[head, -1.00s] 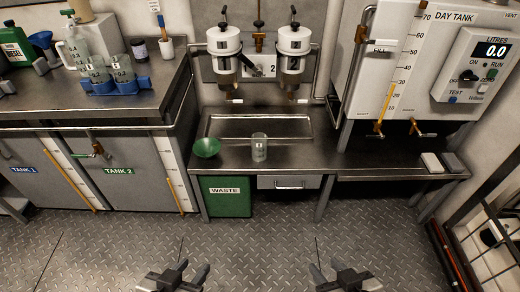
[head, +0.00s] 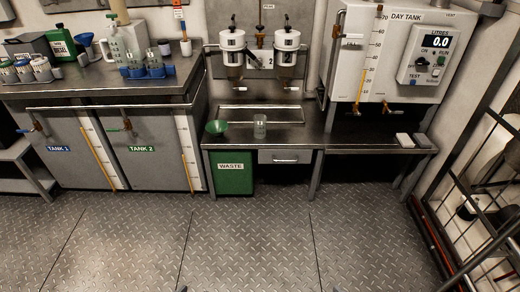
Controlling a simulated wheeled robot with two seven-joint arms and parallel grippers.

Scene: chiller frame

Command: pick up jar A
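A clear jar (head: 260,127) with a small pale label stands upright on the steel bench (head: 300,139) in the middle of the head view. Two more clear jars, a left one (head: 134,60) and a right one (head: 154,58), stand in a blue holder (head: 148,72) on the left counter. Several small jars (head: 24,71) stand in a rack at the far left. The letters on the jars are too small to read, so I cannot tell which is jar A. Neither of my grippers shows clearly at the bottom edge of the view.
A green funnel (head: 216,127) lies left of the bench jar. Two white filter units (head: 232,41) hang above the bench. A green waste bin (head: 233,175) stands under the bench. The floor ahead is clear.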

